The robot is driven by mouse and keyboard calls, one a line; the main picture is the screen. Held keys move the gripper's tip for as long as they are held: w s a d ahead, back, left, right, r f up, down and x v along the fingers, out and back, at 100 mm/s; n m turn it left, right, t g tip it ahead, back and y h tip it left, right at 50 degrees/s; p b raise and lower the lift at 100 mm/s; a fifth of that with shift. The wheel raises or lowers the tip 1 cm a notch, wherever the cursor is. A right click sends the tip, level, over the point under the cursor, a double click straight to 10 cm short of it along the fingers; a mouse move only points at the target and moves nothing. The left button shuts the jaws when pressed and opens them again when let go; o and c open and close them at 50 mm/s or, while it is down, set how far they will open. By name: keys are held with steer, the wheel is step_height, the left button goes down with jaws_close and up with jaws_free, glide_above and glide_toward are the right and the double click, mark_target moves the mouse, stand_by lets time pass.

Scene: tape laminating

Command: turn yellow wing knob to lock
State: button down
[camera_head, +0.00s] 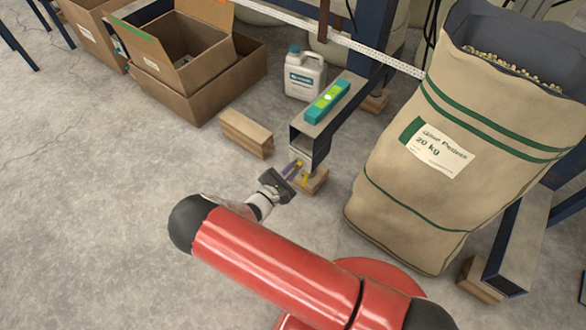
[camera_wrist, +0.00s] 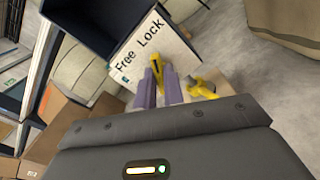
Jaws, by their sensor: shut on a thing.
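The yellow wing knob (camera_wrist: 157,66) is in the wrist view, in front of a pale plate (camera_wrist: 165,42) printed "Free" and "Lock". My gripper (camera_wrist: 160,72) has its two purple fingers on either side of the knob, shut on it. The knob's upper end shows between the fingertips, below and between the two words; the fingers hide part of its sides. In the head view my gripper (camera_head: 292,170) is at the front end of a dark beam (camera_head: 325,115), low above the floor. The knob is too small there to make out clearly.
A second yellow part (camera_wrist: 203,88) sits just right of the fingers. A wooden block (camera_head: 247,133) lies left of the beam. A teal level (camera_head: 327,101) rests on the beam. A large pellet sack (camera_head: 400,215) stands close on the right.

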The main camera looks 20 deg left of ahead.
steer(key=shift+m, duration=1.2)
steer(key=c, duration=1.5)
jaws_free()
steer(key=v, duration=0.8)
